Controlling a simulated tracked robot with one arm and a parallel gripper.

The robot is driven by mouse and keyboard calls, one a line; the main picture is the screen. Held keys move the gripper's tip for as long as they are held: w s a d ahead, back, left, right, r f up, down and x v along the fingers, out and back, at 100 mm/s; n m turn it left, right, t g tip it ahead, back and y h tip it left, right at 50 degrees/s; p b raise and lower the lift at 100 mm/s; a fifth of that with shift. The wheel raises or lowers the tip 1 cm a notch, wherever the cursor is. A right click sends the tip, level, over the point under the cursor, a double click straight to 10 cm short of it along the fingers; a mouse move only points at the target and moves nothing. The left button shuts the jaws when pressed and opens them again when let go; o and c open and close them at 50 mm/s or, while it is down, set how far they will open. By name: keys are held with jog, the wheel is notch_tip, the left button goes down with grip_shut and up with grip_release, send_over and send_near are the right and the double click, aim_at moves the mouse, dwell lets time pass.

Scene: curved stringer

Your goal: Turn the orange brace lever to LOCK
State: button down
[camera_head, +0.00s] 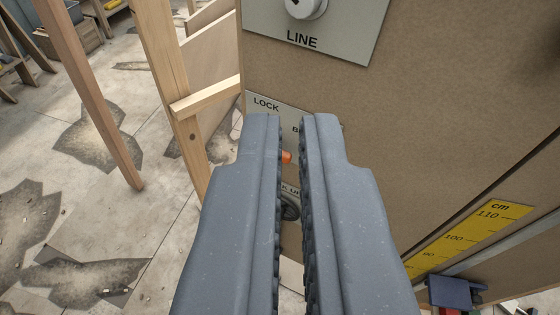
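The orange brace lever (287,157) shows only as a small orange piece in the gap between my fingers; the rest of it is hidden, so its angle cannot be told. Behind the fingers is a pale label plate with LOCK (266,104) at its upper left and a word starting with B, mostly covered. Part of another line of lettering and a dark round part (290,207) show lower in the gap. My gripper (292,118) is in front of the plate with its two grey fingers a little apart. I see nothing held, and contact with the lever cannot be told.
The brown panel carries a LINE plate (301,39) with a pale knob (305,8) above. A yellow cm scale (472,240) is at lower right, beside a blue part (455,292). Wooden posts (168,85) stand left of the panel. Patchy floor lies beyond.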

jog(key=w+a+f+n+h+p, duration=0.1)
jog(key=w+f+n, duration=0.4)
jog(key=f+n, duration=0.5)
jog(key=w+a+f+n+g+h+p, duration=0.1)
jog(key=w+f+n+h, duration=0.2)
jog(key=f+n, duration=0.7)
jog(key=w+a+f+n+g+h+p, duration=0.1)
jog(key=w+a+f+n+p, duration=0.1)
jog(key=w+f+n, duration=0.6)
notch_tip(320, 180, down, 7)
jog(key=n, duration=0.2)
jog(key=shift+n+h, duration=0.3)
jog(key=shift+h, duration=0.1)
jog(key=shift+w+f, duration=0.1)
jog(key=shift+w, duration=0.05)
jog(key=b+x, duration=0.2)
jog(key=x, duration=0.8)
jog(key=shift+d+f, duration=0.15)
jog(key=shift+f, duration=0.05)
jog(key=shift+r, duration=2.1)
jog(key=shift+p, duration=0.55)
